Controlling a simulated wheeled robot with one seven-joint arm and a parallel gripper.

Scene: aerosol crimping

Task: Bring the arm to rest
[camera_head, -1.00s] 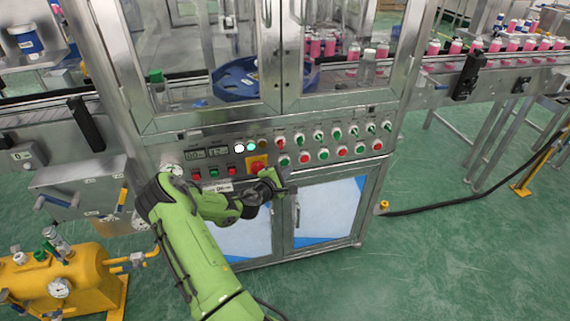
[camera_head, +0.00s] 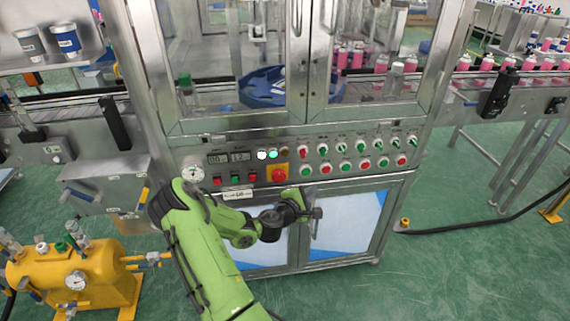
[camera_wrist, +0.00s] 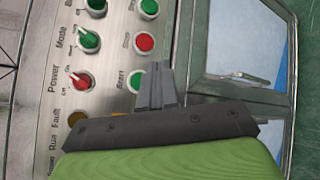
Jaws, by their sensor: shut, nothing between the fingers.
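My gripper (camera_head: 316,213) is at the end of my green arm, in front of the machine's lower cabinet doors, just below the control panel (camera_head: 240,176). In the wrist view my gripper (camera_wrist: 155,75) shows its two grey fingers together, with nothing between them. The fingers appear in front of the panel's lower edge, near a green button (camera_wrist: 135,81) and a red button (camera_wrist: 144,43). I cannot tell from the wrist view how far the fingertips are from the panel.
The panel carries several knobs and buttons and a red emergency stop (camera_head: 278,174). A yellow tank (camera_head: 75,278) with gauges stands at the lower left. A conveyor (camera_head: 530,82) with pink cans runs to the right. The green floor (camera_head: 440,260) at the right is mostly clear.

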